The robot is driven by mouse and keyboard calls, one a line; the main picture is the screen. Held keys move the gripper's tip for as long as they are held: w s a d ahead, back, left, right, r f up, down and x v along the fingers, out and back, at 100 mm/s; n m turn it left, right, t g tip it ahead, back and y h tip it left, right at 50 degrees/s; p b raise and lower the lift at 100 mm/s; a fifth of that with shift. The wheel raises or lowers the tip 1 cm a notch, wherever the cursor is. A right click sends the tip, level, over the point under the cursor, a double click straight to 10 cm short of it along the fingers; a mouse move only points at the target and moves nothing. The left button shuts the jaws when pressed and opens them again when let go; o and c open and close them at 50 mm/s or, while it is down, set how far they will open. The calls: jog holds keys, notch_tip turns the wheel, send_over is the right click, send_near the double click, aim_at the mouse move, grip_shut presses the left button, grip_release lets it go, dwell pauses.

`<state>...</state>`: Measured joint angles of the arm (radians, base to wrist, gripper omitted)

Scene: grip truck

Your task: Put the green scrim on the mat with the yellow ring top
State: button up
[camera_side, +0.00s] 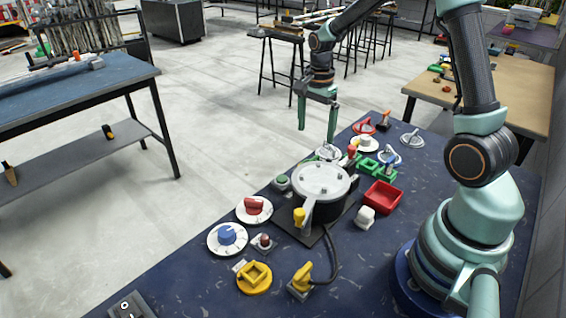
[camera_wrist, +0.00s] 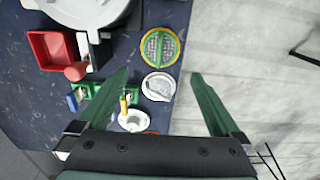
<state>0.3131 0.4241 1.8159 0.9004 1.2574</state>
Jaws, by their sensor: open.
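The green scrim (camera_wrist: 154,49) shows in the wrist view as a round mesh disc with a green rim and a green bar across it. It lies flat inside the yellow ring of a round mat (camera_wrist: 177,36), near the table's edge. In the side view I cannot make out this pair, which seems hidden behind the pot. My gripper (camera_side: 316,134) is open and empty, raised above the far table edge. In the wrist view its fingers (camera_wrist: 158,77) point toward a white disc, and the scrim lies beyond the fingertips, apart from them.
The lidded pot (camera_side: 322,180) stands mid-table, with a red tray (camera_side: 382,196) beside it. A white disc with a grey handle (camera_wrist: 159,86) lies next to the mat. A red-handled scrim (camera_side: 364,127) and a grey one (camera_side: 412,139) lie farther back. Yellow parts crowd the front.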

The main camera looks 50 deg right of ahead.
jog(key=s+a+r+n+t, duration=0.5)
jog(key=s+a+r+n, duration=0.6)
jog(key=n, duration=0.7)
notch_tip(320, 180, up, 3)
jog(key=shift+s+a+r+t, duration=0.15)
jog(key=shift+s+a+t, duration=0.15)
jog(key=shift+a, duration=0.65)
